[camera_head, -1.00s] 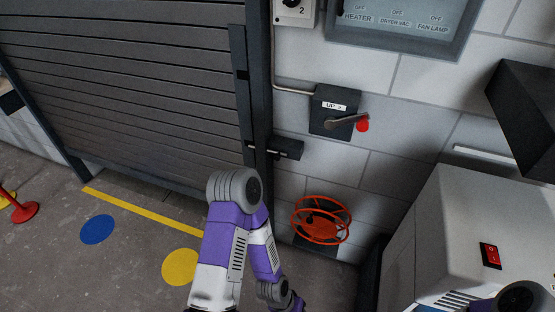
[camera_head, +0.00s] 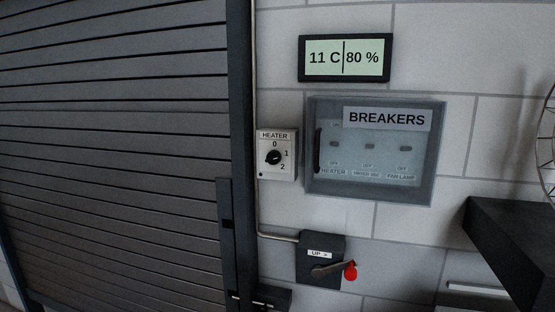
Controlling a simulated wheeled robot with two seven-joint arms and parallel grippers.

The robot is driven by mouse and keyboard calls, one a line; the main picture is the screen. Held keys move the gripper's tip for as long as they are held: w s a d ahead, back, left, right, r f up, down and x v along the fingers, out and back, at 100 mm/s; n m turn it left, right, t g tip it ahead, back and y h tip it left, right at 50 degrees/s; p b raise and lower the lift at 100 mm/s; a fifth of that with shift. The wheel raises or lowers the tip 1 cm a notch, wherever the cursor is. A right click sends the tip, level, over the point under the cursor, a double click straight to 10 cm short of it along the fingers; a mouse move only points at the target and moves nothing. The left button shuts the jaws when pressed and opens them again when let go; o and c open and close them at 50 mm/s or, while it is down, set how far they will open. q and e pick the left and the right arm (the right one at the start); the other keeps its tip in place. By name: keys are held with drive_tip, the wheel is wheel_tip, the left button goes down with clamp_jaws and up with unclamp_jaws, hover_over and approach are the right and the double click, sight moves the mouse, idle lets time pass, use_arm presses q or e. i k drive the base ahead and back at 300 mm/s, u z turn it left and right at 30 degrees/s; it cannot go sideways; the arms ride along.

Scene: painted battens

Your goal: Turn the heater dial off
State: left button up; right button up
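The heater dial (camera_head: 273,157) is a small black knob on a pale box (camera_head: 290,173) labelled HEATER, on the wall just right of the shutter. Marks 0, 1 and 2 run from the top of the knob down its right side. The knob is too small to tell surely which mark it points at. Neither of my grippers shows in the head view, and nothing covers the dial.
A grey breaker box (camera_head: 437,150) with a clear front and black handle is right of the dial. Above it a display (camera_head: 344,58) reads 11 C, 80 %. Below is a lever box (camera_head: 320,272) marked UP. A dark shelf (camera_head: 510,235) juts out at right.

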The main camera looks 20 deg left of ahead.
sight(273, 157)
drive_tip(key=z, duration=1.5)
drive_tip(key=k, duration=1.5)
drive_tip(key=u, duration=1.3)
drive_tip(key=i, duration=0.7)
drive_tip(key=z, duration=0.05)
